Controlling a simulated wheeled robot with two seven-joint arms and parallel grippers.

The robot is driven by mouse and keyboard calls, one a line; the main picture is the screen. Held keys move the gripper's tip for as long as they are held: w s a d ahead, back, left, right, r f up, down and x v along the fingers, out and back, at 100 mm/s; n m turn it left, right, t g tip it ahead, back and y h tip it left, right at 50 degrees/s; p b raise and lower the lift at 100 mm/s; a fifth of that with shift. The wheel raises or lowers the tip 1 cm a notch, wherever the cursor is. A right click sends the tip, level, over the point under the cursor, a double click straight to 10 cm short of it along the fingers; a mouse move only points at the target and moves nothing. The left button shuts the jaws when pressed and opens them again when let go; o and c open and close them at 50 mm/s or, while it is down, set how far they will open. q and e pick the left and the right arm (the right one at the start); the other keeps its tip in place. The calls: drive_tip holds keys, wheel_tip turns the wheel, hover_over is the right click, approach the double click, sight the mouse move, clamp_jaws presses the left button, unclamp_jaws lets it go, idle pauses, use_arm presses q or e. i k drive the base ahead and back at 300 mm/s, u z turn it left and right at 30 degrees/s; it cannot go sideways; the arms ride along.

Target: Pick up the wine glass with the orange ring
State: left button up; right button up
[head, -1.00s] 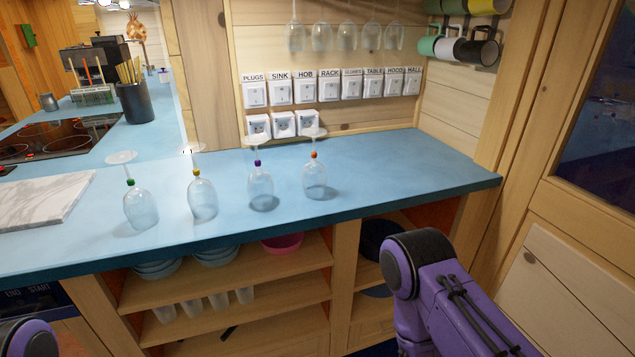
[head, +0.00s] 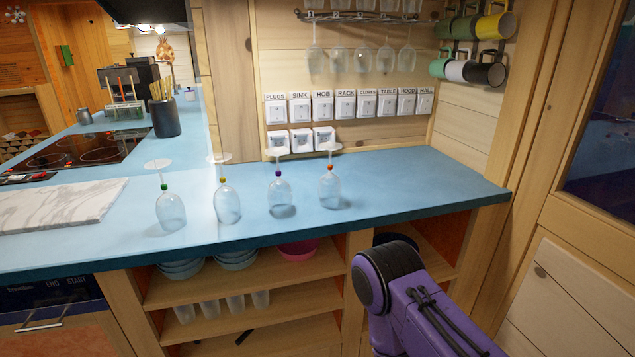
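The wine glass with the orange ring (head: 330,188) stands upside down on the blue counter, its foot on top and the ring on its stem. It is the rightmost in a row of upturned glasses. To its left stand the purple-ringed glass (head: 281,195), the yellow-ringed glass (head: 227,204) and the green-ringed glass (head: 170,210). My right arm is in front of the counter at the lower right, below and to the right of the orange-ringed glass. Neither gripper is in view.
The blue counter (head: 420,182) is clear to the right of the glasses. A marble board (head: 55,204) lies at the left. More glasses hang from a rack (head: 365,16) above labelled switches (head: 346,106). Mugs (head: 452,69) hang at the upper right. Open shelves (head: 290,272) are below.

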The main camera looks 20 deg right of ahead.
sight(329, 185)
drive_tip(key=i, duration=0.45)
drive_tip(key=z, duration=0.8)
